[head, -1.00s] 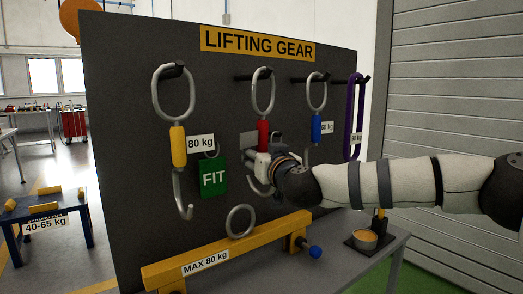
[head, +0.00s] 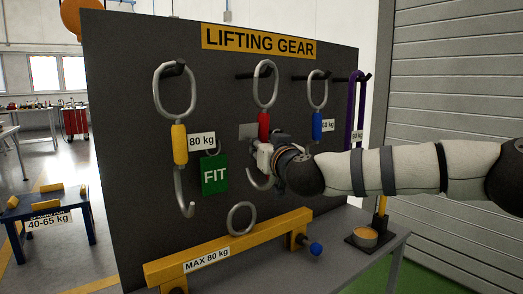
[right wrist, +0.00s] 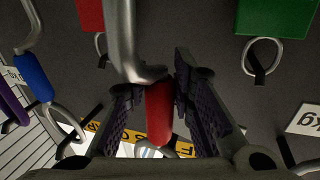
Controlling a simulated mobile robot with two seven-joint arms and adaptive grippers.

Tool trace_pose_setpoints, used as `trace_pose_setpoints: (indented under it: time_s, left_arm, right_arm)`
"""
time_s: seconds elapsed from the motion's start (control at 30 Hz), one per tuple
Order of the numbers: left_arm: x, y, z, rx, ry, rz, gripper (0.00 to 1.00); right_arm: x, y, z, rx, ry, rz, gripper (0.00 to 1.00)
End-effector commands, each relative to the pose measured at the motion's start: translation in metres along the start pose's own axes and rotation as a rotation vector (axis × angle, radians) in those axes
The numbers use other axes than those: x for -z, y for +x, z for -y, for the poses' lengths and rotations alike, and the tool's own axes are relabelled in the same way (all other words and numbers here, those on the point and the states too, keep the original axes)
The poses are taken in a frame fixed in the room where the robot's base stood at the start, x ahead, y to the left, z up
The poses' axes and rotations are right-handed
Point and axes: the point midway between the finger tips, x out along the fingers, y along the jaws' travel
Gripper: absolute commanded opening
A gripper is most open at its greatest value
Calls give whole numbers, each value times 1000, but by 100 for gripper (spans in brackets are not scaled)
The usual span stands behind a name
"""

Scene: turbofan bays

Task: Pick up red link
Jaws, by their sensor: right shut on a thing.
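The red link has a red sleeve (head: 264,126) with a steel ring (head: 265,84) above and a steel hook below. It hangs upright in front of the board, its ring still around the peg. My right gripper (head: 264,158) is at the sleeve's lower end and hides part of it. In the right wrist view, my right gripper (right wrist: 156,88) has its two dark fingers on either side of the red sleeve (right wrist: 160,112), shut on it. The steel hook part (right wrist: 122,40) rises above the fingers there. My left gripper is not in view.
A yellow link (head: 179,144) and a blue link (head: 317,126) hang on either side. A purple sling (head: 355,105) hangs at right. A green FIT tag (head: 214,175) is near the yellow link. A yellow beam (head: 228,248) stands on the grey bench below.

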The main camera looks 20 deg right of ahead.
Motion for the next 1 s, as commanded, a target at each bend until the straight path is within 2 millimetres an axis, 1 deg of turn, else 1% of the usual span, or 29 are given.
trace_pose_setpoints:
  time_s: [0.03, 0.1, 0.3, 0.37, 0.57, 0.63, 0.73, 0.9, 1.0]
  left_arm:
    - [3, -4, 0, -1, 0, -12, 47]
    - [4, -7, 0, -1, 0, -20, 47]
    - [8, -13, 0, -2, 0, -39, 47]
    - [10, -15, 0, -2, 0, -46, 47]
    - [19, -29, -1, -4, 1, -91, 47]
    - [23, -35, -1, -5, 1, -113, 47]
    - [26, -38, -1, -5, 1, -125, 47]
    - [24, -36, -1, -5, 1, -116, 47]
    - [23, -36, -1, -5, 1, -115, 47]
  right_arm:
    - [18, -2, 2, 2, -2, -16, 0]
    - [30, -2, 2, 2, -2, -19, 0]
    - [61, -3, 5, 3, -4, -18, 0]
    - [67, -6, 4, 2, -4, -18, 0]
    - [70, -43, -8, 3, -3, -21, 0]
    - [71, -60, -12, 5, -4, -24, 0]
    - [69, -85, -21, 5, -3, -22, 0]
    - [63, -133, -38, 4, -1, -16, 0]
    - [63, -157, -46, 3, 0, -16, 0]
